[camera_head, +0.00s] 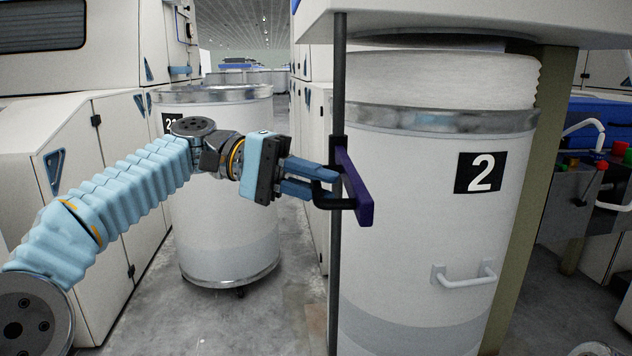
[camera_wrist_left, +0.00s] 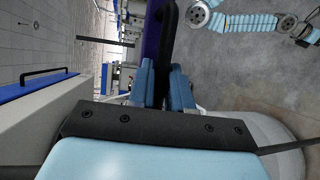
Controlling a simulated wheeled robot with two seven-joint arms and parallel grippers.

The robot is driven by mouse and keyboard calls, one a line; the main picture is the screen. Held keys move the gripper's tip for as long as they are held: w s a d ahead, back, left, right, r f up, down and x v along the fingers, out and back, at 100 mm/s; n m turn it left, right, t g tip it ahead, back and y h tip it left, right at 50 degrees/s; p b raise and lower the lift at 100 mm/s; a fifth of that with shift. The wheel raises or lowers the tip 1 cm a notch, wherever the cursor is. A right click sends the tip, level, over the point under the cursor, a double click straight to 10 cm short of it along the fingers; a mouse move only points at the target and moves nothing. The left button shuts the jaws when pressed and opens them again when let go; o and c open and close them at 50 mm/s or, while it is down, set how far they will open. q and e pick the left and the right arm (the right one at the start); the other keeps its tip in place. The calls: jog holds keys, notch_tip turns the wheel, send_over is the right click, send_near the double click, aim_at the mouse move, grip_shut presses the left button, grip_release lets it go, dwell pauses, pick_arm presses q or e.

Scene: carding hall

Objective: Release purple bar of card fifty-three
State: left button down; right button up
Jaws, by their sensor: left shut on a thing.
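The purple bar (camera_head: 354,188) sits on a thin black vertical rod in front of the white can marked 2 (camera_head: 440,245). A black bent handle (camera_head: 322,198) joins it on the left. My left gripper (camera_head: 326,177) reaches in from the left, its blue fingers shut on the black handle. In the left wrist view, the fingers of my left gripper (camera_wrist_left: 168,85) close around the handle (camera_wrist_left: 167,40), with the purple bar (camera_wrist_left: 152,35) just behind it. Part of the handle is hidden between the fingers. My right gripper's fingers do not show.
Another white can (camera_head: 220,235) stands behind my left arm, beside pale machine cabinets (camera_head: 85,150). A pale overhanging top (camera_head: 470,20) covers the can marked 2. A control panel with coloured knobs (camera_head: 605,160) is at the right. Grey floor is free between the cans.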

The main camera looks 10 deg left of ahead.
pick_arm(q)
jog(key=shift+w, duration=0.1)
jog(key=c, duration=1.1)
grip_release()
jog(key=shift+a, duration=0.15)
jog(key=p+v, duration=0.2)
jog(key=v, duration=1.1)
jog(key=shift+a, duration=0.4)
jog(key=shift+w, duration=0.1)
